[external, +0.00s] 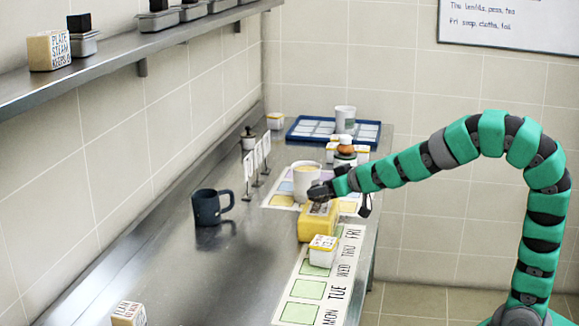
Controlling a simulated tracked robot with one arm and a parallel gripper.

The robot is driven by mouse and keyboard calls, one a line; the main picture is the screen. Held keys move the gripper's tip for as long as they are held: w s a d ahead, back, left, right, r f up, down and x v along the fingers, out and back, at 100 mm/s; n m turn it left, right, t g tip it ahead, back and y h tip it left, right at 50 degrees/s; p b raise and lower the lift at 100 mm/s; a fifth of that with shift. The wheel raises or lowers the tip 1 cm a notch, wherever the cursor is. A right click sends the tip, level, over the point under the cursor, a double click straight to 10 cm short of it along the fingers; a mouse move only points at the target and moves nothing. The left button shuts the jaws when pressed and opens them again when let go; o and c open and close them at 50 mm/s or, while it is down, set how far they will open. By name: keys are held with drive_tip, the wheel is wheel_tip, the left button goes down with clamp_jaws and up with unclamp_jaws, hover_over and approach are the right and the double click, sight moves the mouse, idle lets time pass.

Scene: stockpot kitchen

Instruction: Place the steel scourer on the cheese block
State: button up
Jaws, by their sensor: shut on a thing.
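The cheese block (317,228) is a yellow block on the steel counter, at the middle right of the external view. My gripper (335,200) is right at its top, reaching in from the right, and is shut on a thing. A small grey-brown patch, which looks like the steel scourer (321,209), shows at the top of the block beneath the dark fingers. The fingers hide part of it. I cannot tell whether the scourer rests on the block or is held just above it.
A white labelled box (322,252) stands just in front of the block. A white mug (306,181) stands close behind, and a dark blue mug (207,207) to the left. A weekday strip (309,290) runs along the counter's right edge. A blue tray (304,131) is at the back.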

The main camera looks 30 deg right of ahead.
wheel_tip(320, 180, down, 2)
drive_tip(key=shift+f, duration=0.2)
drive_tip(key=shift+r, duration=0.1)
drive_tip(key=o, duration=1)
drive_tip(key=shift+c, duration=0.2)
drive_tip(key=shift+s+d+r, duration=0.1)
drive_tip(key=shift+s+r, duration=0.2)
drive_tip(key=shift+s, duration=0.15)
drive_tip(key=p+v, duration=0.2)
drive_tip(key=v, duration=0.9)
